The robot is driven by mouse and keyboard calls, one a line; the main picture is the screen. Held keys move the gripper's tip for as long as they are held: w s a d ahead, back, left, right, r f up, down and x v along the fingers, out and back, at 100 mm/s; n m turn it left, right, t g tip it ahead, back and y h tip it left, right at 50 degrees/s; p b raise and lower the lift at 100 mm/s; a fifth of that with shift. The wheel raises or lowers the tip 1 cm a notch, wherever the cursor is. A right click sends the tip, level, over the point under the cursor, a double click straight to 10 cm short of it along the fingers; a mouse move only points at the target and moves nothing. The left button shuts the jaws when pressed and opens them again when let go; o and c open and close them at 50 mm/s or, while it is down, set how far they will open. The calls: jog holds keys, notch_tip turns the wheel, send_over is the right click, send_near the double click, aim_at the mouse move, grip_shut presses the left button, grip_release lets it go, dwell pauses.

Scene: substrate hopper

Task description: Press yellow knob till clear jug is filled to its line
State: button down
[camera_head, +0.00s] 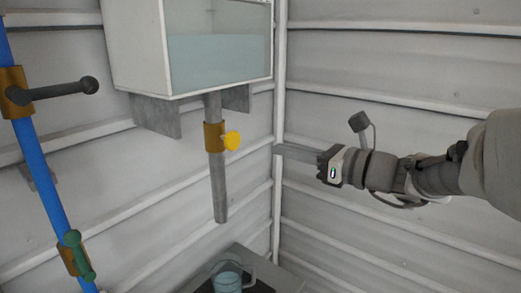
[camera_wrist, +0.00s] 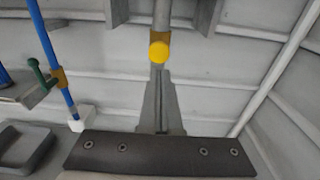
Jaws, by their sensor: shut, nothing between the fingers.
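The yellow knob (camera_head: 232,140) sticks out from a brass collar on the grey spout pipe under the hopper (camera_head: 140,45). It also shows in the wrist view (camera_wrist: 159,51), just beyond my fingertips. My gripper (camera_head: 279,149) is shut and empty, right of the knob, with a visible gap between them in the head view. The clear jug (camera_head: 249,272) stands below the pipe's open end, its lower part cut off by the frame edge. It holds bluish content. I cannot make out its line or whether anything is flowing.
A blue pipe (camera_head: 40,160) stands at the left with a dark lever (camera_head: 62,90) and a green handle (camera_head: 80,255). A grey surface (camera_head: 240,252) carries the jug. Ribbed pale walls meet at a white corner post (camera_head: 280,80) behind my gripper. The wrist view shows a grey tray (camera_wrist: 45,139) at left.

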jog(key=shift+v, duration=1.25)
jog(key=shift+a, duration=0.1)
jog(key=s+a+f+n+g+h, duration=0.2)
jog(key=s+f+n+g, duration=0.1)
jog(key=s+f+n, duration=0.3)
jog(key=s+a+f+n+g+h, duration=0.2)
jog(key=s+f+n+g+h, duration=0.1)
jog(key=s+n, duration=0.35)
jog(key=s+d+f+n+t+h, duration=0.1)
jog(key=s+d+f+n+h, duration=0.3)
jog(key=s+d+n+h, duration=0.3)
jog(key=d+n+h, duration=0.1)
jog(key=d+n, duration=0.2)
jog(key=n, duration=0.3)
jog(key=shift+s+d+f+h, duration=0.15)
jog(key=shift+s+f+h, duration=0.25)
